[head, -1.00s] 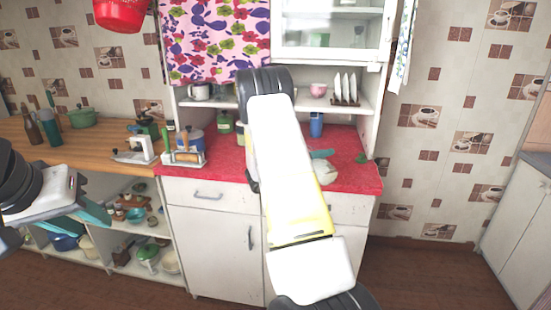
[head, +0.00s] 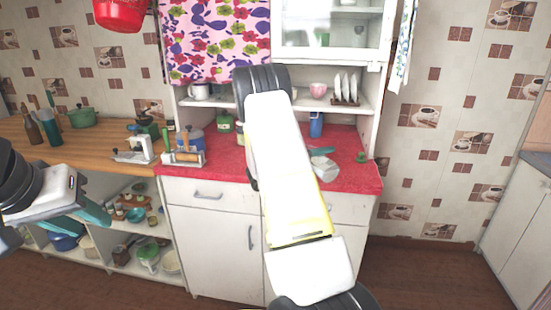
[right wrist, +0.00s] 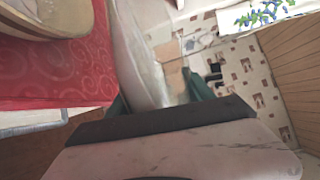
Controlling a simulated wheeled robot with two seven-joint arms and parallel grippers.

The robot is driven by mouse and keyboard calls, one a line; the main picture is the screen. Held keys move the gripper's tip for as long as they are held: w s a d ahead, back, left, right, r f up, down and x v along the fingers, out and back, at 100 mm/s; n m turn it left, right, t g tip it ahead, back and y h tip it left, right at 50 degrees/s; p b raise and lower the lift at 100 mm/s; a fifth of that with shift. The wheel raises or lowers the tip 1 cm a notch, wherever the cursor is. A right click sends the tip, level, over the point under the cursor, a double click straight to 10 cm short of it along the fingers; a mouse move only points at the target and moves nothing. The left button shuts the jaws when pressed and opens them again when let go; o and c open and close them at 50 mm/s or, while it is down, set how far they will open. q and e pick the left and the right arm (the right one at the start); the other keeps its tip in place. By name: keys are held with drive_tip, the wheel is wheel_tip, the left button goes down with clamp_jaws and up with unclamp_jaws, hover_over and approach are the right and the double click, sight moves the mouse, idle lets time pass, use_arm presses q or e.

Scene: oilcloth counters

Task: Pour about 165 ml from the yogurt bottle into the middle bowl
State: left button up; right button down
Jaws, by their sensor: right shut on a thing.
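In the right wrist view a whitish, translucent bottle (right wrist: 142,60), apparently the yogurt bottle, stands between the green fingers of my right gripper (right wrist: 160,98), which is shut on it. A beige bowl (right wrist: 62,32) is partly in view at the upper left, beyond the red cloth; I cannot tell which bowl it is. A pale shape (head: 323,168) shows just right of the arm, too small to name. My left gripper (head: 92,214) has teal fingers at the far left; its opening is unclear.
A blue cup (head: 316,124) stands at the back of the red counter, and a small green thing (head: 361,157) lies at its right. A toast-rack-like stand with white plates (head: 344,88) and a pink bowl (head: 318,89) are on the shelf. A wooden counter (head: 95,135) adjoins at left.

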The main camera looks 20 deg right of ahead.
drive_tip(key=shift+r+n, duration=0.2)
drive_tip(key=shift+n, duration=0.3)
idle(1.3)
drive_tip(key=shift+r+n+p, duration=0.25)
drive_tip(key=shift+n+p, duration=0.05)
drive_tip(key=shift+p, duration=0.15)
idle(1.3)
drive_tip(key=shift+s+f+m, duration=0.1)
drive_tip(key=shift+f+m, duration=0.3)
drive_tip(key=shift+d+f+m, duration=0.1)
drive_tip(key=shift+f+m, duration=0.05)
drive_tip(key=shift+m, duration=0.75)
drive_tip(key=shift+s+f+m, duration=0.6)
drive_tip(key=shift+f, duration=0.35)
drive_tip(key=shift+w+r+m, duration=0.1)
drive_tip(key=shift+m, duration=0.5)
